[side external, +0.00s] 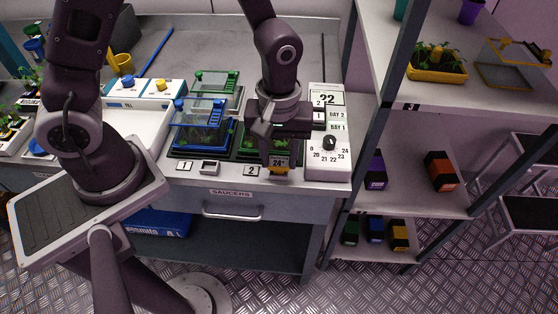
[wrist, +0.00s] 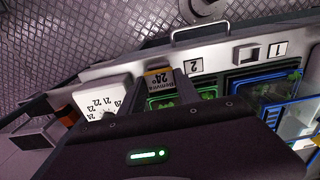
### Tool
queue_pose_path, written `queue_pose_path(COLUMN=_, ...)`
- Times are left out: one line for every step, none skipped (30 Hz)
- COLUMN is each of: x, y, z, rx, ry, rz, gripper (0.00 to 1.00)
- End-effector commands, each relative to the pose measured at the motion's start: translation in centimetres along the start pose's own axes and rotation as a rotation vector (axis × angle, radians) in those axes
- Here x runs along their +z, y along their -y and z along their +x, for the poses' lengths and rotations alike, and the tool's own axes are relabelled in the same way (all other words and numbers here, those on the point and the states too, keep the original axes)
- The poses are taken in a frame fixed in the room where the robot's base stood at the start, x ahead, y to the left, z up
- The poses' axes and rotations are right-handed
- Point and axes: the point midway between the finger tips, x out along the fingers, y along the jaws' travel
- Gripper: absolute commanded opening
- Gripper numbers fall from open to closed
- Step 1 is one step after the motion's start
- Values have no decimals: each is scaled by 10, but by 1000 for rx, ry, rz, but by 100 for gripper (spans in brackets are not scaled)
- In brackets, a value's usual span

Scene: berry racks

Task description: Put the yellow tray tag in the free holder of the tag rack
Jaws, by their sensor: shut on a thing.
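The yellow tray tag (side external: 279,171) has a dark face marked 24° and a yellow edge. My gripper (side external: 278,155) is shut on it at the front of the bench, just right of the number 2 label. In the wrist view the tag (wrist: 160,79) sits between my two fingertips, its print upside down. A small pale holder (side external: 209,168) with an empty square opening stands between the labels 1 and 2; it also shows in the wrist view (wrist: 247,55). Any holder right of label 2 is hidden by the tag and gripper; I cannot tell whether the tag is seated.
A blue-framed clear box (side external: 200,125) and a green-edged planter (side external: 255,147) stand close behind. A white dial panel (side external: 329,150) is just right of my gripper. The SAUCERS drawer handle (side external: 232,213) is below the front edge. A shelf unit (side external: 430,196) stands further right.

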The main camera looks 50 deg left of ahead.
Motion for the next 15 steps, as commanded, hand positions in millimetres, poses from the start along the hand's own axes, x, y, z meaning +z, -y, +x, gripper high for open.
queue_pose_path(x=-1, y=-1, z=-12, rx=7, ry=-4, rz=0, gripper=1)
queue_pose_path(x=-1, y=-1, z=-20, rx=9, ry=-4, rz=0, gripper=1)
queue_pose_path(x=-1, y=-2, z=-31, rx=9, ry=-4, rz=0, gripper=1)
queue_pose_path(x=-1, y=-2, z=-40, rx=9, ry=-4, rz=0, gripper=1)
queue_pose_path(x=0, y=-1, z=-47, rx=8, ry=-3, rz=0, gripper=1)
queue_pose_path(x=-1, y=-2, z=-57, rx=8, ry=-4, rz=0, gripper=1)
queue_pose_path(x=0, y=-1, z=-64, rx=8, ry=-3, rz=1, gripper=1)
queue_pose_path(x=0, y=-1, z=-69, rx=6, ry=-2, rz=1, gripper=1)
queue_pose_path(x=-1, y=-1, z=-76, rx=6, ry=-2, rz=0, gripper=1)
queue_pose_path(x=-2, y=-2, z=-80, rx=5, ry=-2, rz=0, gripper=1)
queue_pose_path(x=-4, y=-2, z=-83, rx=4, ry=-2, rz=-2, gripper=1)
queue_pose_path(x=-10, y=-4, z=-87, rx=4, ry=-1, rz=-3, gripper=1)
queue_pose_path(x=-17, y=-6, z=-89, rx=4, ry=-1, rz=-3, gripper=1)
queue_pose_path(x=-25, y=-8, z=-90, rx=2, ry=-1, rz=-5, gripper=1)
queue_pose_path(x=-39, y=-11, z=-92, rx=3, ry=-1, rz=-6, gripper=1)
